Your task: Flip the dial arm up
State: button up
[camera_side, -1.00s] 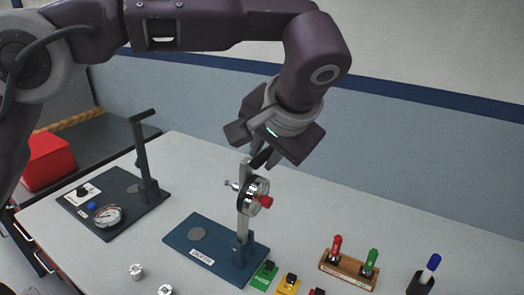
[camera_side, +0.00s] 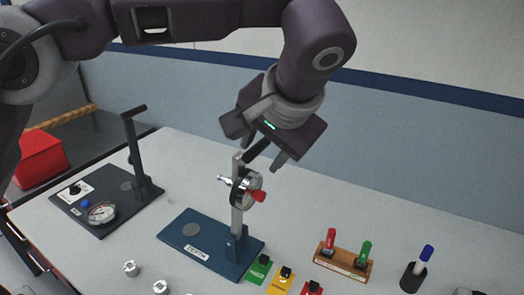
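The dial (camera_side: 246,187) is a round gauge with a red knob, mounted on an upright grey post (camera_side: 237,220). The post stands on a blue base plate (camera_side: 183,240) with a white label and a grey round pad. A dark bar sticks out at the post's top, up and to the right towards my gripper. My gripper (camera_side: 264,155) is just above the post, pointing down, with its fingers apart. The dark bar's end lies close to the fingers; I cannot tell whether they touch it. Nothing is visibly held.
A dark plate (camera_side: 95,225) with another post and a gauge (camera_side: 102,213) stands at the left. Green, yellow and red blocks (camera_side: 281,280) lie in front. A wooden rack (camera_side: 342,263) holds red and green markers. A dark cup (camera_side: 413,277) holds a blue marker. Small metal parts (camera_side: 130,268) lie front left.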

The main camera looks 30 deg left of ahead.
jog(key=v, duration=0.5)
jog(key=shift+r, duration=0.2)
jog(key=shift+a, duration=0.1)
